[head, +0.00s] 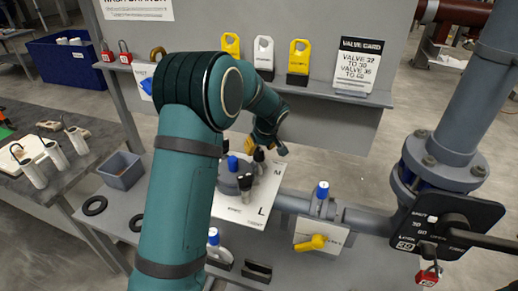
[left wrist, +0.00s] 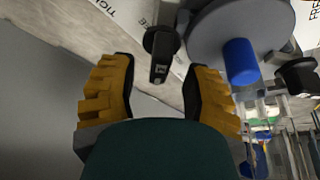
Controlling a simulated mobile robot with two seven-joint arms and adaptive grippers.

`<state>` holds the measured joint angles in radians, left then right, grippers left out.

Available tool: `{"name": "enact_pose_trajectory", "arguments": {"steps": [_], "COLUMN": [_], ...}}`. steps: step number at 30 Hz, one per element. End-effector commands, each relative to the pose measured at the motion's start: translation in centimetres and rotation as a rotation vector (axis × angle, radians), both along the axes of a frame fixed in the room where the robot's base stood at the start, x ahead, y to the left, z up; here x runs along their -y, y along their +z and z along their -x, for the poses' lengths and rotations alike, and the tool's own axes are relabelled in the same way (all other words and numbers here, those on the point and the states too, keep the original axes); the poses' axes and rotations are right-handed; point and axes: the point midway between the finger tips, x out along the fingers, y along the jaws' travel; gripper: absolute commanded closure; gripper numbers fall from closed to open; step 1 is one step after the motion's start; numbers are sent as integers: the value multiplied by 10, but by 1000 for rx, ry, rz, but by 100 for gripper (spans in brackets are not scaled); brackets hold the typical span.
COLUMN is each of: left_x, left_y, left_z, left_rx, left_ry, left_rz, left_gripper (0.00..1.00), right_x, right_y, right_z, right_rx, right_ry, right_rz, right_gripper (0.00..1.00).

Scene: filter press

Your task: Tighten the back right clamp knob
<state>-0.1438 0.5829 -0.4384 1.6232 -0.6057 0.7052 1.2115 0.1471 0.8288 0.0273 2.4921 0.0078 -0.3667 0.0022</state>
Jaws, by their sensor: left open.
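The filter unit (head: 232,184) is a round grey housing with a blue cap, on a white printed card. Its black clamp knobs stand around the rim. The back right clamp knob (head: 259,156) is partly hidden by my left gripper (head: 264,149), just above it. In the left wrist view this black knob (left wrist: 160,60) lies between the tips of my open gripper (left wrist: 158,70), with a gap on each side. Another black knob (left wrist: 298,76) shows at the right of the grey lid (left wrist: 215,38), near the blue cap (left wrist: 240,62). My right gripper is not in view.
A shelf (head: 330,92) with yellow and white lockout tags and a valve card (head: 360,64) stands behind. A pipe with a blue-handled valve (head: 322,192) and yellow lever (head: 312,243) runs right. A grey bin (head: 120,171) and black rings lie left.

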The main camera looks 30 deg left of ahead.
Motion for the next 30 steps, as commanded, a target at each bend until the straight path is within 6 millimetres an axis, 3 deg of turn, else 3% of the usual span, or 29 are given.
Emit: {"name": "enact_pose_trajectory", "arguments": {"steps": [5, 14, 15, 19, 30], "left_x": [-4, -5, -5, -5, -5], "left_y": [-11, -13, -13, -13, -13], "left_z": [-3, -3, -3, -3, -3], "left_rx": [0, 1, 1, 1, 1], "left_ry": [0, 0, 0, 0, -6], "left_rz": [0, 0, 0, 0, 0], "left_gripper": [52, 52, 56, 100, 100], "right_x": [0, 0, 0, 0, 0], "right_y": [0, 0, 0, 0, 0], "right_z": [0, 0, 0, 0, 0], "right_rx": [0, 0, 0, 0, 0], "right_ry": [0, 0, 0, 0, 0], "right_rz": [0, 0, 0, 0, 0], "right_gripper": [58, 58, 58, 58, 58]}}
